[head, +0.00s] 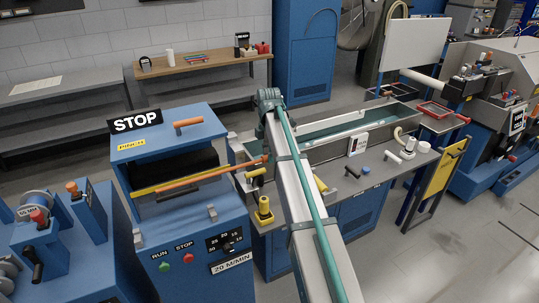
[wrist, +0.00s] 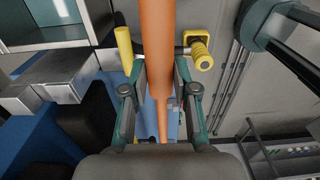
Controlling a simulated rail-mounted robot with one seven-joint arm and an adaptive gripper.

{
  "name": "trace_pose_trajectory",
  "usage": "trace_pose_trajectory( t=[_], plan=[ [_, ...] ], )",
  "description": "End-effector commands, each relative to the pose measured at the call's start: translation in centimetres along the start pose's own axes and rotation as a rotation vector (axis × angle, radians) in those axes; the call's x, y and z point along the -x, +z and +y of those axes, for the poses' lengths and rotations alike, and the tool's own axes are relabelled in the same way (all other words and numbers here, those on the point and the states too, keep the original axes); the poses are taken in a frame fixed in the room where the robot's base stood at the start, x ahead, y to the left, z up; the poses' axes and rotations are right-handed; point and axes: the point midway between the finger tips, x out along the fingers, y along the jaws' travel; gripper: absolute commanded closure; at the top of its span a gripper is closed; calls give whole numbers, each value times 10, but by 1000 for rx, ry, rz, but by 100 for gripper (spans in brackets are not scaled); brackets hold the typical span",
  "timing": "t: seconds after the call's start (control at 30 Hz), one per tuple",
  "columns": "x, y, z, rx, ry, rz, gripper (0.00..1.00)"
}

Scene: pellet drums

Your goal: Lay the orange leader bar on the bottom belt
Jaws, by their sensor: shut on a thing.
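The orange leader bar (head: 232,170) is a long thin rod. In the head view it slants across the front of the blue machine's dark opening, its left part in front of the yellow edge strip (head: 160,187). Its right end reaches my arm. In the wrist view the bar (wrist: 160,30) runs lengthwise between the fingers of my gripper (wrist: 160,75), which is shut on it. In the head view the fingers are mostly hidden by my arm. The opening (head: 175,163) is black inside; I cannot tell the bottom belt from the top one, or whether the bar touches it.
The blue machine (head: 122,165) carries a STOP sign and an orange handle (head: 187,122) on top. A yellow knobbed post (head: 264,211) stands beside it on the grey bench, which also has a long trough (head: 345,128). A control panel with a dial (head: 228,245) is below the opening.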

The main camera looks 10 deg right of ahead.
Motion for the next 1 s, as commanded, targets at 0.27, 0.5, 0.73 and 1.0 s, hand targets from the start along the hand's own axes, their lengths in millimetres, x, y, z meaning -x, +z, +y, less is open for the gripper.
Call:
trace_pose_trajectory(
  t=[0.27,0.5,0.73,1.0],
  plan=[
    [0,0,0,0,0,0,100],
    [1,0,0,0,-1,1,100],
    [0,1,6,1,-4,2,100],
    [-2,1,22,1,-4,2,100]
  ],
)
